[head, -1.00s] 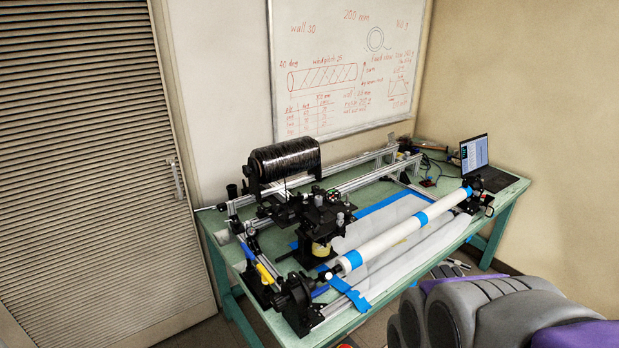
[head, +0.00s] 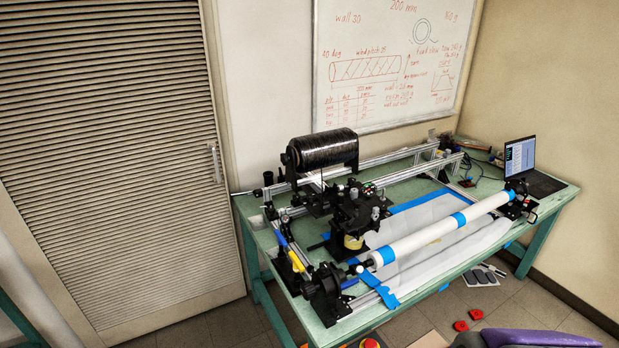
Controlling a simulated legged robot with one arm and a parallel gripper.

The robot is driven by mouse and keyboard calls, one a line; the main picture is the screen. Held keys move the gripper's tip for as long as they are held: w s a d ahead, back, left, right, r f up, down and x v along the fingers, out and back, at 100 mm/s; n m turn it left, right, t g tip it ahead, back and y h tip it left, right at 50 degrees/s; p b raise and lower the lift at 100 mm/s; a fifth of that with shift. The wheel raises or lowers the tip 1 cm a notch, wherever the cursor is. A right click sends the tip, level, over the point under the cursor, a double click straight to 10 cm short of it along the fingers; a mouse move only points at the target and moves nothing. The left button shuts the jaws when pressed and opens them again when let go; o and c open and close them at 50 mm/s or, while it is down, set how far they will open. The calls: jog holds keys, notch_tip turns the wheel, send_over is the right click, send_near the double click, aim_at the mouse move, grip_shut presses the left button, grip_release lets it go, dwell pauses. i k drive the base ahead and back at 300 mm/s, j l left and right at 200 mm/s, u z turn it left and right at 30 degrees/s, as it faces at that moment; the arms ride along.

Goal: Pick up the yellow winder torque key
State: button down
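A small yellow piece (head: 294,261) shows at the near left end of the winder on the green table (head: 262,238), close to a blue part (head: 283,242). It is the clearest yellow item, but it is too small to tell whether it is the torque key. A pale yellow cup-like part (head: 353,242) sits under the black carriage (head: 356,208) of the winder. My gripper is not in view.
The winder's white tube (head: 425,236) runs along the table, with a black tow spool (head: 322,150) behind. A laptop (head: 521,160) stands at the far right. Red pieces (head: 460,326) and dark flat items (head: 482,276) lie on the floor. A louvred door (head: 110,150) is at left.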

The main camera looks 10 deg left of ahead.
aim_at(297, 266)
jog(key=k+j, duration=0.15)
jog(key=j, duration=0.15)
jog(key=k+j, duration=0.15)
jog(key=j, duration=0.2)
jog(key=j+z, duration=0.2)
jog(key=j, duration=0.8)
jog(key=k+j+z, duration=0.2)
jog(key=j, duration=0.8)
jog(key=i+j+z, duration=0.1)
jog(key=i+j, duration=0.4)
jog(key=i+j+z, duration=0.15)
jog(key=i+j, duration=0.35)
jog(key=i+j+z, duration=0.1)
jog(key=i+j, duration=0.35)
jog(key=j, duration=0.25)
jog(key=i+j, duration=0.15)
jog(key=i, duration=0.15)
jog(key=j+z, duration=0.1)
jog(key=z, duration=1.5)
